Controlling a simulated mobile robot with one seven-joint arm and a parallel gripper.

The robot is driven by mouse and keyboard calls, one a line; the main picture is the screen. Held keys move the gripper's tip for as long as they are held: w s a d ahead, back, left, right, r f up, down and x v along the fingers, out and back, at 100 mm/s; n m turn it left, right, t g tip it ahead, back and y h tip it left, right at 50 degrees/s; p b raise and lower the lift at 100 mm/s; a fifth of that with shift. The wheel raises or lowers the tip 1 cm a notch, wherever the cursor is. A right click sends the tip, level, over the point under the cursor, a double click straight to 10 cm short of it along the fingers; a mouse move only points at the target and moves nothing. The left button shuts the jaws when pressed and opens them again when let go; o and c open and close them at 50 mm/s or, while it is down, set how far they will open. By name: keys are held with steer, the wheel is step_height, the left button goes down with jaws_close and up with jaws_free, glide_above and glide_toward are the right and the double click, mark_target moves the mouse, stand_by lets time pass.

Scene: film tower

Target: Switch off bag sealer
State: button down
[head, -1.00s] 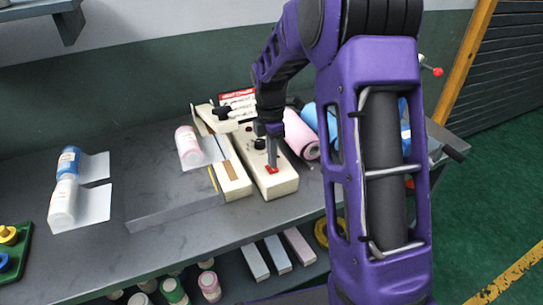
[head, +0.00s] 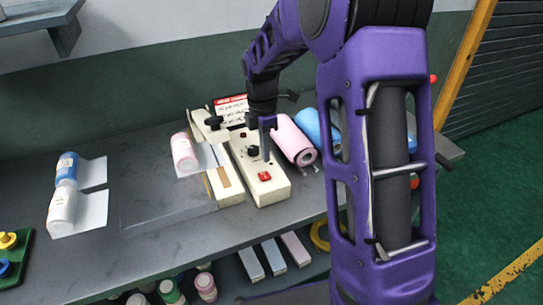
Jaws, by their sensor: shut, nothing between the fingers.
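The bag sealer (head: 262,189) is a cream box on the grey bench, with a red rocker switch (head: 265,176) near its front end and dark knobs (head: 252,151) behind it. The switch looks lit or bright red; its exact position is too small to tell. My gripper (head: 266,158) points down above the sealer, just behind the switch and apart from it. It is shut and empty. My purple arm comes in from the right and hides part of the bench.
A pink film roll (head: 292,140) and a blue roll (head: 313,127) lie right of the sealer. Another pink roll (head: 183,152) and blue and white rolls (head: 62,205) lie to the left. A red-headed sign (head: 232,110) stands behind.

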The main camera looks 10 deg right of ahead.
step_height(320, 180, up, 9)
steer(key=shift+w+a, duration=0.2)
steer(key=shift+w, duration=0.15)
